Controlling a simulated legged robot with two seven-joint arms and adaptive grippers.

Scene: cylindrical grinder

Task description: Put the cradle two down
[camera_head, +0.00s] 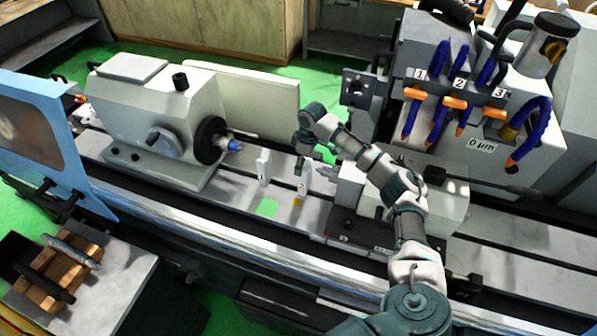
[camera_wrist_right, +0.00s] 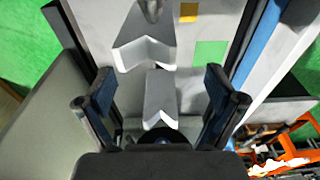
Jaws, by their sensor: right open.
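Cradle two (camera_head: 302,183), a pale block marked 2, stands upright on the machine bed behind an orange-yellow patch (camera_head: 297,201). Another pale cradle (camera_head: 263,169) stands to its left, behind a green patch (camera_head: 267,207). My right gripper (camera_head: 302,150) is just above cradle two in the head view, which hides its fingertips. In the wrist view my right gripper (camera_wrist_right: 160,85) has its fingers wide apart. Two V-notched blocks show there: an upper one (camera_wrist_right: 145,42) near the orange-yellow patch and a lower one (camera_wrist_right: 160,95) between the fingers in the picture, touching neither. My left gripper is not seen.
The tailstock (camera_head: 160,125) stands left of the cradles and a grey workhead (camera_head: 440,200) right of them. Hoses (camera_head: 460,95) hang at the back right. A side table (camera_head: 115,290) at front left carries a wooden rack (camera_head: 70,275) with shafts.

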